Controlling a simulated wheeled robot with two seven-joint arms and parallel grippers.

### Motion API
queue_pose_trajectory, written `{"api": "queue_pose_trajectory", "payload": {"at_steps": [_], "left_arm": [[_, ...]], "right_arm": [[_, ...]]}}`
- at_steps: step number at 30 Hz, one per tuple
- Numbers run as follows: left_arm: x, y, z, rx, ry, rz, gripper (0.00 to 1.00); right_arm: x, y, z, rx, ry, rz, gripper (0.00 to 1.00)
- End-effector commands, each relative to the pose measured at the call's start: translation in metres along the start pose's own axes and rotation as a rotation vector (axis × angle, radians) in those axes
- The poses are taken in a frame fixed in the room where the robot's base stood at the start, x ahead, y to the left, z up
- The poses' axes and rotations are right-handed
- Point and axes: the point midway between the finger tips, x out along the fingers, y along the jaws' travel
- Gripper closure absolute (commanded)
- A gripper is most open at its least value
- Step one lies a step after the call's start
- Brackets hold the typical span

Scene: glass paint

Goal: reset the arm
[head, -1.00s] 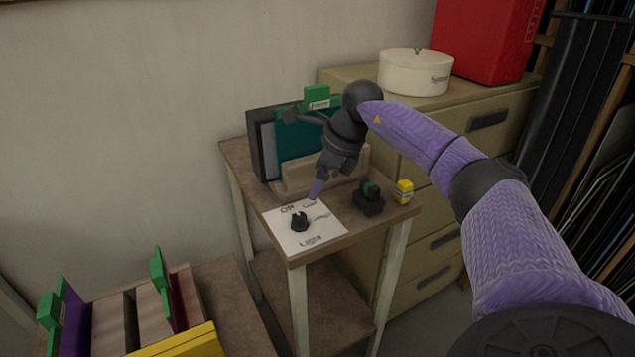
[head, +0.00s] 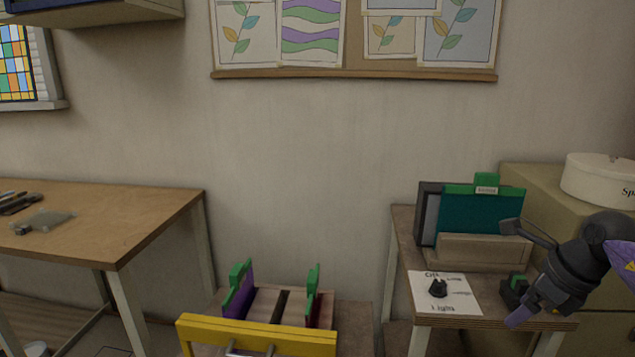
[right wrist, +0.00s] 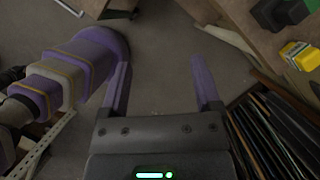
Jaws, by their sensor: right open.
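My right gripper (head: 520,316) shows at the right edge of the head view, dark grey with purple fingers. It is in front of the right part of the small side table (head: 480,322) and overlaps the green-and-black switch (head: 514,287) in the picture. In the right wrist view the right gripper's (right wrist: 161,75) two purple fingers are spread, with bare floor behind and nothing between them. A white panel (head: 462,296) with a black knob (head: 438,288) lies on the side table, left of the gripper. My left gripper is not in view.
A holder with a teal folder (head: 483,212) stands at the side table's back. A yellow-fronted rack (head: 255,335) stands at bottom centre. A wooden workbench (head: 110,215) is at left. In the wrist view, dark sheets (right wrist: 270,135) stand at lower right, near the gripper.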

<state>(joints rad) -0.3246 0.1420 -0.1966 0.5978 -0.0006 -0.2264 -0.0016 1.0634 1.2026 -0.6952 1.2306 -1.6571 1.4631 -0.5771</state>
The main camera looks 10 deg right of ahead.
Motion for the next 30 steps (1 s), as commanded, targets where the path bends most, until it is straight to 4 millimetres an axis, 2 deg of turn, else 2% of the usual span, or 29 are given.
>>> {"api": "queue_pose_trajectory", "payload": {"at_steps": [4,8,14,17,20,23,25,26,27,29,30], "left_arm": [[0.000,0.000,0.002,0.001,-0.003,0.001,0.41],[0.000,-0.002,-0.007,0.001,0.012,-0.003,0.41],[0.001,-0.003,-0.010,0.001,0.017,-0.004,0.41],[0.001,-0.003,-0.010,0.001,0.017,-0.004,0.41],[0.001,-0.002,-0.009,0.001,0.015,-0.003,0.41],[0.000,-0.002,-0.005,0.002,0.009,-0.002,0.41],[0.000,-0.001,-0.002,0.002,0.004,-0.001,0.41],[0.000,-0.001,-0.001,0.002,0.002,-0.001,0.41],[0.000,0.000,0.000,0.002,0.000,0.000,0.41],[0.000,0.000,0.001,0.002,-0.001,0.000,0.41],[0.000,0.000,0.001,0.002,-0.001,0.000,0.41]], "right_arm": [[0.024,0.013,0.011,0.050,-0.067,0.073,0.19],[0.046,0.026,0.020,0.113,-0.136,0.146,0.19],[0.095,0.056,0.037,0.324,-0.286,0.316,0.19],[0.136,0.077,0.040,0.569,-0.391,0.443,0.19],[0.185,0.096,0.027,0.950,-0.488,0.556,0.19],[0.237,0.109,-0.014,1.409,-0.539,0.592,0.19],[0.274,0.122,-0.061,1.754,-0.543,0.553,0.19],[0.289,0.129,-0.085,1.903,-0.536,0.518,0.19],[0.307,0.142,-0.121,2.099,-0.520,0.455,0.19],[0.327,0.166,-0.178,2.368,-0.485,0.331,0.19],[0.337,0.184,-0.216,2.529,-0.456,0.232,0.19]]}}
